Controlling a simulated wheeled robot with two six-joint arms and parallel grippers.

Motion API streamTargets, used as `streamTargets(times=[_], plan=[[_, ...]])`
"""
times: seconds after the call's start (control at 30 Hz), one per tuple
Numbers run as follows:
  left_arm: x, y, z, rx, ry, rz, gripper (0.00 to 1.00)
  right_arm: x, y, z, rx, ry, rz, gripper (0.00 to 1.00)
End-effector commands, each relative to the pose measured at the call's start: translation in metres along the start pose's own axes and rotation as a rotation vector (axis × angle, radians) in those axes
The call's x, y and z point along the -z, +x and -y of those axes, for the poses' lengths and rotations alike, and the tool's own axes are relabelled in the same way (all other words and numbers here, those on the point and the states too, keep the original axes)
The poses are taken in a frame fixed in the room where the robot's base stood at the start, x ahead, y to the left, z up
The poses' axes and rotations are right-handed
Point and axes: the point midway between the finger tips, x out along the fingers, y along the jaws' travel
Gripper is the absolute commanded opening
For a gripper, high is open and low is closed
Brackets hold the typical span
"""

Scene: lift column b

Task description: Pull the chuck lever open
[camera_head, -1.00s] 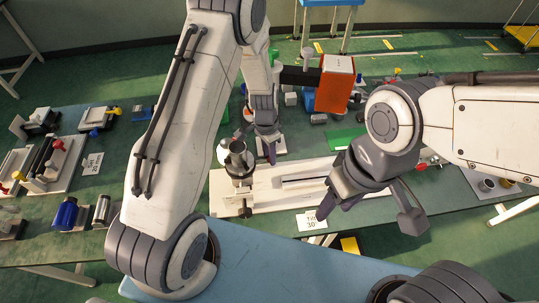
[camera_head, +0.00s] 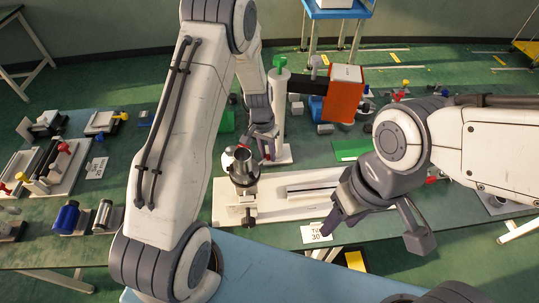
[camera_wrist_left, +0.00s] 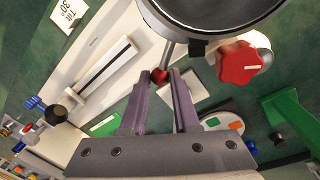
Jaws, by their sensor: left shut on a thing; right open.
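The chuck (camera_head: 241,165) is a round metal cup on a post, standing on a pale base plate (camera_head: 290,211) on the bench. In the left wrist view the chuck (camera_wrist_left: 215,12) fills the top, with a thin lever rod (camera_wrist_left: 168,52) running from it to a red ball end (camera_wrist_left: 159,76). My left gripper (camera_head: 266,153) is beside the chuck. Its fingers (camera_wrist_left: 162,84) are shut on the red ball end in the left wrist view. My right gripper (camera_head: 376,230) is open and empty above the front right of the plate.
A red knob (camera_wrist_left: 238,62) sits beside the chuck. A small sign (camera_head: 316,234) lies at the front edge. Fixtures (camera_head: 65,160) crowd the left of the bench.

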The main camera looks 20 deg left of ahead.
Motion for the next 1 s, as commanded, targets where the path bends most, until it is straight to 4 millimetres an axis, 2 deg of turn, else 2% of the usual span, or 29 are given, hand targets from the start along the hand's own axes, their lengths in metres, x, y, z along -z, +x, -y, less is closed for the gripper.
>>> streamTargets(times=[0.4, 0.43, 0.5, 0.83, 1.0], plan=[[0.002, -0.002, 0.002, 0.002, -0.008, -0.007, 0.00, 0.000, 0.000, 0.000, 0.000, 0.000, 0.000, 0.50], [0.002, -0.002, 0.002, 0.002, -0.007, -0.007, 0.33, 0.000, 0.000, 0.000, 0.000, 0.000, 0.000, 0.50], [0.002, -0.002, 0.002, 0.002, -0.008, -0.007, 0.58, 0.000, 0.000, 0.000, 0.000, 0.000, 0.000, 0.50], [0.001, -0.002, 0.001, 0.001, -0.008, -0.003, 0.58, 0.000, 0.001, 0.000, 0.000, 0.000, 0.000, 0.50], [0.002, -0.017, 0.001, 0.001, -0.008, -0.008, 0.58, 0.000, 0.006, -0.001, 0.000, 0.000, 0.000, 0.50]])
